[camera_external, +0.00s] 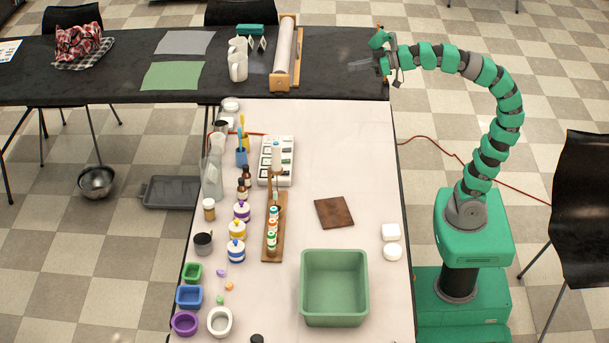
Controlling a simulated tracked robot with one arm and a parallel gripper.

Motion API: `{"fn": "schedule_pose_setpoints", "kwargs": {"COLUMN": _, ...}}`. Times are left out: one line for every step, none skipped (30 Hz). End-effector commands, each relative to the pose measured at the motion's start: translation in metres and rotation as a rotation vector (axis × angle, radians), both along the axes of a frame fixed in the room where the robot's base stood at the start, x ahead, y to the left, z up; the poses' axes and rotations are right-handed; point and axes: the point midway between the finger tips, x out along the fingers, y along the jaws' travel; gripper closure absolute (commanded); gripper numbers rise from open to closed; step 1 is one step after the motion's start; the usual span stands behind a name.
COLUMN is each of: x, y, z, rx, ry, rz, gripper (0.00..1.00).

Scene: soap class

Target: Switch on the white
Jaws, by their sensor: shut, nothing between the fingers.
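A white block (265,178) with rows of dark sockets or switches lies on the pale table toward its back left. It looks like a power strip, but its details are too small to read, and I cannot tell whether any switch is on. A wooden rack stands close in front of it. My gripper (362,64) is at the upper right, over the right end of the black back table. It points left, is shut and empty, and is well apart from the white block.
A wooden rack (270,250) with small bottles, a green tub (334,315), a brown board (334,213) and two white soap-like pieces (391,232) are on the pale table. Bottles and jars crowd its left side. A paper roll holder (284,55) stands left of my gripper. The table's back right is clear.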

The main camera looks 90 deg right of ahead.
Motion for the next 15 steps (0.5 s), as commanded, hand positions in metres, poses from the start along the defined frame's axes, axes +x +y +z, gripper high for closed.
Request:
{"fn": "schedule_pose_setpoints", "kwargs": {"x": 0.007, "y": -0.004, "z": -0.003, "rx": -0.001, "ry": 0.014, "rz": -0.002, "gripper": 1.0}}
{"fn": "schedule_pose_setpoints", "kwargs": {"x": 0.012, "y": -0.007, "z": -0.007, "rx": -0.003, "ry": 0.024, "rz": -0.001, "gripper": 1.0}}
{"fn": "schedule_pose_setpoints", "kwargs": {"x": 0.019, "y": -0.011, "z": -0.012, "rx": -0.006, "ry": 0.041, "rz": -0.002, "gripper": 1.0}}
{"fn": "schedule_pose_setpoints", "kwargs": {"x": 0.026, "y": -0.015, "z": -0.016, "rx": -0.009, "ry": 0.055, "rz": -0.002, "gripper": 1.0}}
{"fn": "schedule_pose_setpoints", "kwargs": {"x": 0.033, "y": -0.02, "z": -0.021, "rx": -0.01, "ry": 0.07, "rz": -0.003, "gripper": 1.0}}
{"fn": "schedule_pose_setpoints", "kwargs": {"x": 0.042, "y": -0.028, "z": -0.028, "rx": -0.015, "ry": 0.09, "rz": -0.004, "gripper": 1.0}}
{"fn": "schedule_pose_setpoints", "kwargs": {"x": 0.049, "y": -0.033, "z": -0.034, "rx": -0.018, "ry": 0.106, "rz": -0.004, "gripper": 1.0}}
{"fn": "schedule_pose_setpoints", "kwargs": {"x": 0.057, "y": -0.039, "z": -0.041, "rx": -0.022, "ry": 0.124, "rz": -0.005, "gripper": 1.0}}
{"fn": "schedule_pose_setpoints", "kwargs": {"x": 0.067, "y": -0.047, "z": -0.05, "rx": -0.024, "ry": 0.148, "rz": -0.004, "gripper": 1.0}}
{"fn": "schedule_pose_setpoints", "kwargs": {"x": 0.073, "y": -0.054, "z": -0.057, "rx": -0.027, "ry": 0.165, "rz": -0.005, "gripper": 1.0}}
{"fn": "schedule_pose_setpoints", "kwargs": {"x": 0.079, "y": -0.06, "z": -0.063, "rx": -0.03, "ry": 0.181, "rz": -0.005, "gripper": 1.0}}
{"fn": "schedule_pose_setpoints", "kwargs": {"x": 0.088, "y": -0.069, "z": -0.073, "rx": -0.034, "ry": 0.204, "rz": -0.005, "gripper": 1.0}}
{"fn": "schedule_pose_setpoints", "kwargs": {"x": 0.094, "y": -0.075, "z": -0.081, "rx": -0.034, "ry": 0.221, "rz": -0.005, "gripper": 1.0}}
{"fn": "schedule_pose_setpoints", "kwargs": {"x": 0.1, "y": -0.082, "z": -0.088, "rx": -0.035, "ry": 0.239, "rz": -0.005, "gripper": 1.0}}
{"fn": "schedule_pose_setpoints", "kwargs": {"x": 0.107, "y": -0.091, "z": -0.098, "rx": -0.036, "ry": 0.259, "rz": -0.006, "gripper": 1.0}}
